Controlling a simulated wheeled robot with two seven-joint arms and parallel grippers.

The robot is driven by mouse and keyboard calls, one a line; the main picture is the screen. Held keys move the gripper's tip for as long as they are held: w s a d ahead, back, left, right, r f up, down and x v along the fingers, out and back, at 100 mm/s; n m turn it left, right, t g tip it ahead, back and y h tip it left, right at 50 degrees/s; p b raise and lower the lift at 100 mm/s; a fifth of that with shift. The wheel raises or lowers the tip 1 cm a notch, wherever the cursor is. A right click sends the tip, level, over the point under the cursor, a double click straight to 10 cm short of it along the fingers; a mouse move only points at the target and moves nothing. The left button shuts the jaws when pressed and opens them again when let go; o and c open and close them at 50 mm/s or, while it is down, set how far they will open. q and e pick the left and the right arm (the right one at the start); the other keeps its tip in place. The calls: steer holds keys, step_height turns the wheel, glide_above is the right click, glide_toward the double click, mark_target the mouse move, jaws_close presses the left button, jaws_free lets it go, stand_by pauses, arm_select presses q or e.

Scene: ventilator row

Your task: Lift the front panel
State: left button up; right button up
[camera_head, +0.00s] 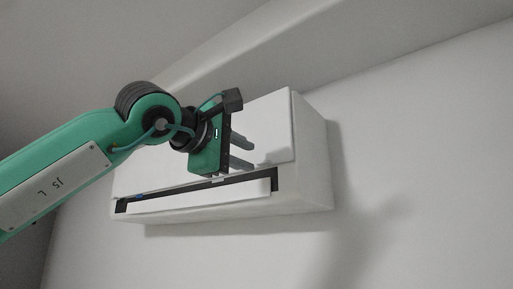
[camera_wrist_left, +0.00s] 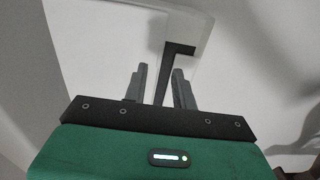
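The front panel (camera_head: 272,125) is the white, smooth cover on the front of a white box-shaped unit mounted high on the wall. Its lower edge lies above a long dark slot (camera_head: 274,181). My left gripper (camera_head: 251,155) is in front of the panel's lower right part, its two grey fingers apart, one above the other. In the left wrist view the fingers (camera_wrist_left: 160,72) also stand apart, with white surface and the dark slot end (camera_wrist_left: 178,50) between and beyond them. Whether a finger touches the panel is unclear. My right gripper is in neither view.
A white strip (camera_head: 215,196) runs along the slot at the unit's underside. The sloping ceiling edge (camera_head: 300,40) is close above the unit. The wall (camera_head: 430,150) to the right is bare, with only a soft shadow on it.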

mark_target(261, 162)
arm_select(q)
steer(key=shift+p+x, duration=0.8)
steer(key=shift+x, duration=1.4)
jaws_close()
